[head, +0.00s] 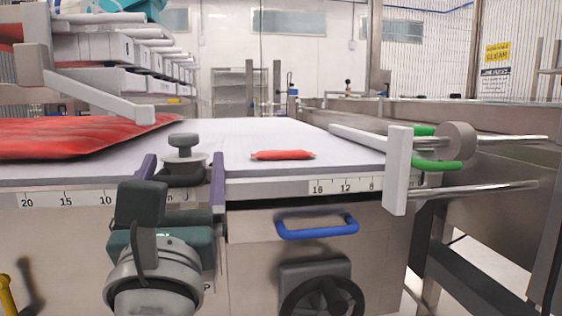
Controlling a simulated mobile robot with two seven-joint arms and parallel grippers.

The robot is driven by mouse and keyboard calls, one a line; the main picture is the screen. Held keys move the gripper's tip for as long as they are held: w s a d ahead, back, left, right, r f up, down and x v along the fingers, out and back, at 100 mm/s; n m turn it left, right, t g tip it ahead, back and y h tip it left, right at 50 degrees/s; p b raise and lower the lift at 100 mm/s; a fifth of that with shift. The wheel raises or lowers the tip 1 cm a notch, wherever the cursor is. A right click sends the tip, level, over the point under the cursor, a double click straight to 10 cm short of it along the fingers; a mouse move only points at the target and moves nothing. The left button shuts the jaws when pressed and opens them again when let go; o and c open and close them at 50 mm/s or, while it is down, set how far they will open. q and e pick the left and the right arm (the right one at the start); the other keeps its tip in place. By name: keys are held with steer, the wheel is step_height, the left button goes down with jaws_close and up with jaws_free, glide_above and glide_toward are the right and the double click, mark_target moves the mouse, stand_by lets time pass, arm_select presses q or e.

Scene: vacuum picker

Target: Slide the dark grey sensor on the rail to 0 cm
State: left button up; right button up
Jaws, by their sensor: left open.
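The dark grey sensor (183,172), with a round knob on top, sits at the front edge of the white table. My left gripper (181,176) is open, with one purple finger on each side of the sensor. There appears to be a gap at each finger, but I cannot tell whether either touches it. The rail's scale (67,199) runs along the front edge, with 20, 15 and 10 readable left of the gripper. The scale marks at the sensor and its 0 are hidden behind my gripper. My right gripper is not in view.
A second scale (345,187) reads 16, 12, 8 further right. A small red packet (283,155) lies on the table (235,135); a large red bag (70,138) lies at left. A blue handle (316,226), a black handwheel (321,297) and a white bracket (398,170) stand right of my gripper.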

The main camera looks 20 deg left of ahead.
arm_select(q)
steer(key=v, duration=0.6)
steer(key=shift+s+d+b, duration=0.15)
steer(key=shift+b, duration=0.2)
